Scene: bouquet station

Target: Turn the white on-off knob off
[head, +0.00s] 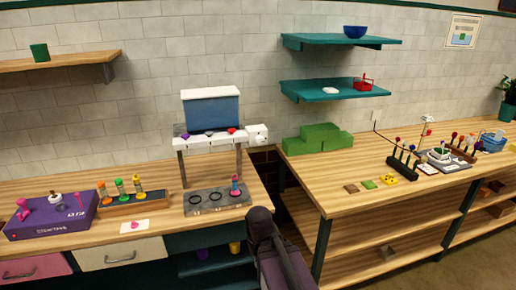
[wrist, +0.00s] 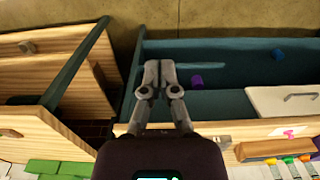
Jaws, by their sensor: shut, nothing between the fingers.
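A stand with a white top bar (head: 208,142) holds a blue tank on the left counter. A small white box (head: 257,134) sits at the bar's right end, with a small dark mark on it. I cannot tell for sure which part is the white on-off knob or how it is turned.
A grey tray (head: 217,199) with rings and a pink-purple piece lies under the stand. A purple box (head: 52,214) and a holder with colored bottles (head: 121,203) stand left. Green blocks (head: 318,138) lie on the right counter (head: 335,198). A gap separates the counters.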

